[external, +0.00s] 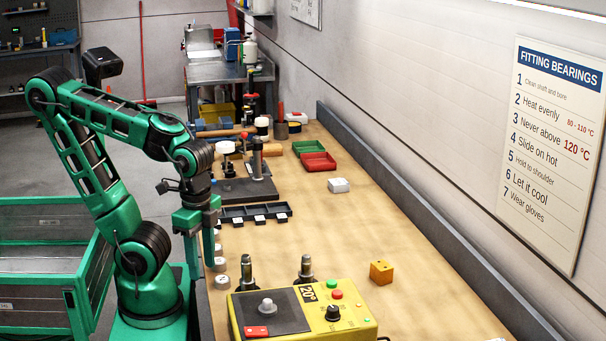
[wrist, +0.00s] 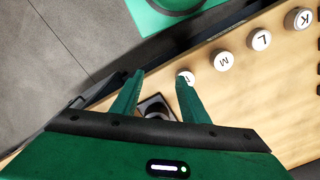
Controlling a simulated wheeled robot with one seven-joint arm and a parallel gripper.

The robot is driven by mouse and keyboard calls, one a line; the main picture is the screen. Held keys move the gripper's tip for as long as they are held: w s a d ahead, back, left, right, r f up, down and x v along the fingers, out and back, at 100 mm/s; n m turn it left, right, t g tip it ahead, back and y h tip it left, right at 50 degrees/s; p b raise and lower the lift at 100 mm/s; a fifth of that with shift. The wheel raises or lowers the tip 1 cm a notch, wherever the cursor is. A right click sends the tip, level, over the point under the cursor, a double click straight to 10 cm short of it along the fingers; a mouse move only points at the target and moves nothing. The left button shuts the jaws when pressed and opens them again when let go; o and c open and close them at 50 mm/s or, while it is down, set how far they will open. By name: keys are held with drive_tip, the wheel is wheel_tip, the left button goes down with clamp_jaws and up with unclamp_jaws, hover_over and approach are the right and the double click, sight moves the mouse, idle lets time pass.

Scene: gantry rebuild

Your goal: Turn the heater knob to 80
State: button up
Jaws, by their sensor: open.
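The heater (external: 365,325) is a yellow box at the front of the bench in the external view. Its black knob (external: 333,313) sits on the right part of the top, below a red and a green button. A display on it reads 20°. A dark plate (external: 285,300) with a pale round piece covers its left part. My gripper (external: 202,245) is at the bench's left edge, left of and behind the heater, well apart from the knob. In the wrist view my gripper (wrist: 160,75) is open, with nothing held. The heater knob is not visible there.
Two metal posts (external: 247,272) (external: 306,268) stand behind the heater. An orange block (external: 381,272) lies to its right. White lettered discs (wrist: 261,40) line the bench edge near my gripper. A dark compartment tray (external: 256,213) lies farther back. The bench middle is clear.

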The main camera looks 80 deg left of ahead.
wheel_tip(320, 180, up, 18)
drive_tip(key=f, duration=0.1)
drive_tip(key=n+t, duration=0.5)
drive_tip(key=n, duration=0.1)
hover_over(333, 308)
drive_tip(key=s, duration=0.5)
wheel_tip(333, 308, down, 5)
drive_tip(key=x, duration=1)
drive_tip(key=shift+w+f, duration=0.15)
drive_tip(key=shift+w, duration=0.05)
drive_tip(key=c, duration=1)
